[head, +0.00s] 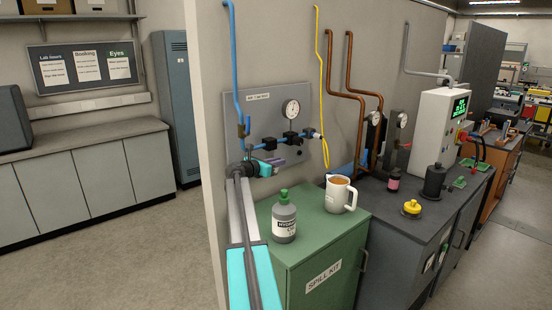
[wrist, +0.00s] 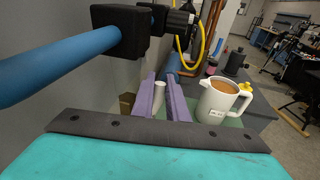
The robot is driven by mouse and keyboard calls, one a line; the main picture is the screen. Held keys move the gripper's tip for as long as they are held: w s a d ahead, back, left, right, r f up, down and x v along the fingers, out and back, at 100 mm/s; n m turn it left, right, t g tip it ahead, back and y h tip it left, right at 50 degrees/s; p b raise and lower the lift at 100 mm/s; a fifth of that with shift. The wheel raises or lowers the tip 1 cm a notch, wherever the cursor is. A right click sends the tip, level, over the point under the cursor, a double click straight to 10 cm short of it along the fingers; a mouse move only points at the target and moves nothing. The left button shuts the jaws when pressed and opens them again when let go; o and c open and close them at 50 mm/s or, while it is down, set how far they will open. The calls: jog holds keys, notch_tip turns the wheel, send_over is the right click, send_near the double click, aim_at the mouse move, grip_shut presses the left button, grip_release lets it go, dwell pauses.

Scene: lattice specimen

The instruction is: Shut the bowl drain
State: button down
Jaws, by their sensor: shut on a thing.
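My gripper (head: 276,161) reaches in front of the grey wall panel (head: 262,100), just below the blue pipe run. In the wrist view its two purple fingers (wrist: 162,78) point away from the camera. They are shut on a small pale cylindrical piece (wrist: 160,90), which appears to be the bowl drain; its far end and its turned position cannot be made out. The blue pipe with black fittings (head: 290,139) runs above and beside the fingers. In the head view my gripper and wrist hide the piece.
A green spill kit cabinet (head: 322,268) stands below, bearing a grey bottle with a green cap (head: 284,218) and a white mug of brown liquid (head: 340,196). A yellow hose (head: 325,152) hangs right of the panel. A dark bench (head: 385,205) continues right. Open floor lies left.

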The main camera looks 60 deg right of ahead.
jog(key=shift+s+d+f+m+t+y+p, duration=0.15)
jog(key=shift+d+y+p, duration=0.25)
jog(key=shift+y+p, duration=0.7)
jog(key=shift+d+m+t+y+p, duration=0.1)
jog(key=shift+d+t+y+p, duration=0.3)
jog(key=shift+p, duration=1.35)
jog(key=shift+s+d+f+m+t+y+p, duration=0.15)
jog(key=shift+d+y+p, duration=0.3)
jog(key=shift+y+p, duration=0.7)
jog(key=c, duration=2.2)
grip_release()
jog(key=shift+o, duration=0.9)
jog(key=shift+f, duration=0.2)
jog(key=shift+a+r, duration=0.1)
jog(key=shift+a, duration=0.1)
